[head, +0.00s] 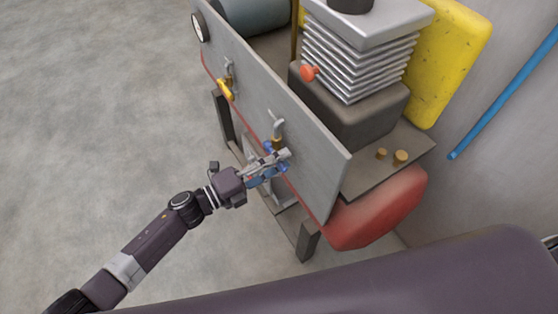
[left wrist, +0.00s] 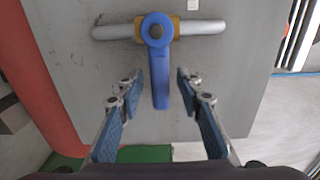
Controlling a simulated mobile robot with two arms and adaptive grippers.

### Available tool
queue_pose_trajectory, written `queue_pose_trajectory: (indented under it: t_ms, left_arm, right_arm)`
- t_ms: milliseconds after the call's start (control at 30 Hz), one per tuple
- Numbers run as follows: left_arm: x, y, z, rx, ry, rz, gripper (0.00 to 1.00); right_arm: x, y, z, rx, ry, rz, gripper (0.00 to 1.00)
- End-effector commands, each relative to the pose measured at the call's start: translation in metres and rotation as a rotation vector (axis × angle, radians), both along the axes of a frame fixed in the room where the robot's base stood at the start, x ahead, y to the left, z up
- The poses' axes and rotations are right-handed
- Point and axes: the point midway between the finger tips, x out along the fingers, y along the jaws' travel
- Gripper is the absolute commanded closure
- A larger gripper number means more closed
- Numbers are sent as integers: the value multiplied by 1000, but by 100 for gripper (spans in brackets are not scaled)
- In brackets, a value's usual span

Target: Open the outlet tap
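A tap with a blue lever handle (left wrist: 160,88) and a brass body sits on a grey pipe against the grey panel (head: 318,163). In the left wrist view the lever points straight down, across the pipe. My left gripper (head: 281,160) is at the panel's front. In the left wrist view its two blue-padded fingers (left wrist: 160,80) are open, one on each side of the lever, with gaps showing. In the head view the gripper partly hides this tap. A second tap with a yellow handle (head: 225,89) is farther up-left on the panel. My right gripper is out of view.
Behind the panel stand a finned grey machine (head: 360,55) with an orange knob (head: 310,72) and a red rounded tank (head: 380,210). The floor on the left is clear.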

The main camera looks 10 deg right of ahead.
Motion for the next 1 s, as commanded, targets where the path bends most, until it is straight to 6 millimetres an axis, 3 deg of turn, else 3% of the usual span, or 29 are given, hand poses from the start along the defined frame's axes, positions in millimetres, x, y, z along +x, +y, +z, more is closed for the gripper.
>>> queue_pose_trajectory:
  t_ms: [67,367,1000]
  left_arm:
    - [0,0,0,0,0,0,67]
    - [0,1,0,0,1,0,100]
    - [0,1,6,-26,76,2,100]
  right_arm:
    - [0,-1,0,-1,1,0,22]
    - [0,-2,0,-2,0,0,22]
    - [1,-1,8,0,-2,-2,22]
